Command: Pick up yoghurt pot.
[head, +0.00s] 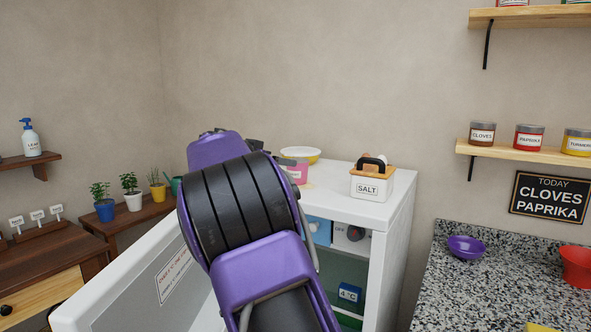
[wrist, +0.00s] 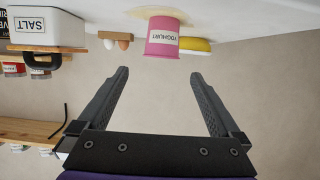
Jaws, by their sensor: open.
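The yoghurt pot (wrist: 162,40) is pink with a white label reading YOGHURT. In the wrist view, which looks upside down, it stands on the white top surface, ahead of my gripper and roughly between the lines of its fingers. In the head view the pot (head: 297,172) shows on top of the white fridge (head: 340,203), partly hidden behind my arm. My gripper (wrist: 158,80) is open and empty, its two dark fingers apart and short of the pot. In the head view my arm hides most of the gripper.
A yellow-and-white bowl (head: 301,154) stands close behind the pot. A salt box (head: 369,186) and eggs (wrist: 117,42) stand on the fridge top to its right in the head view. The fridge door (head: 140,285) is open. A granite counter (head: 480,285) lies at right.

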